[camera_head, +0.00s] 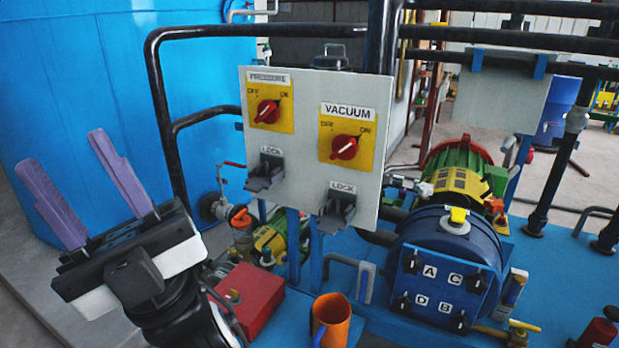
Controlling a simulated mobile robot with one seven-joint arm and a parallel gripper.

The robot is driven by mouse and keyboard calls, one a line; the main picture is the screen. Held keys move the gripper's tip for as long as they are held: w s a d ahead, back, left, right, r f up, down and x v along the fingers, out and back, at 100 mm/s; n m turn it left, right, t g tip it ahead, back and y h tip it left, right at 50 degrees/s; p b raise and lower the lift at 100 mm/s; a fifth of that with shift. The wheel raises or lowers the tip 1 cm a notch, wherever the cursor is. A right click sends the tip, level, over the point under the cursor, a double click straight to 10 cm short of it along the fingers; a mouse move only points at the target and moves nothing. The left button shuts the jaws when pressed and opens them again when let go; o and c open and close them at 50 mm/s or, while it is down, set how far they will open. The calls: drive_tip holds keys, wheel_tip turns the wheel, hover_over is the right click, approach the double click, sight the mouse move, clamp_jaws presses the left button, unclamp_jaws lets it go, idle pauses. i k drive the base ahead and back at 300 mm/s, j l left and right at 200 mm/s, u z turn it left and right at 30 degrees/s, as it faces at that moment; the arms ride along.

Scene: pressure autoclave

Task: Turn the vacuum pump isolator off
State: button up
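The vacuum isolator is a red rotary knob (345,147) on a yellow plate under the label VACUUM, on the right half of a grey panel (307,150). Its white mark points up and to the right, towards ON. A grey lock bracket (338,208) sits below it, labelled LOCK. My gripper (64,152) is at the left, with two purple fingers spread apart, pointing up and empty. It is well to the left of the panel in the picture and touches nothing.
A similar red PRESSURE knob (268,111) sits left of the vacuum one. Black pipes (165,110) run behind the panel. A blue tank (100,80) stands behind my gripper. Below are a red box (250,297), an orange mug (331,318) and a blue pump (440,265).

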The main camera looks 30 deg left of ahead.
sight(344, 147)
drive_tip(key=k+j, duration=0.1)
drive_tip(key=j, duration=0.3)
drive_tip(key=k+j, duration=0.1)
drive_tip(key=j, duration=0.7)
drive_tip(key=k, duration=0.05)
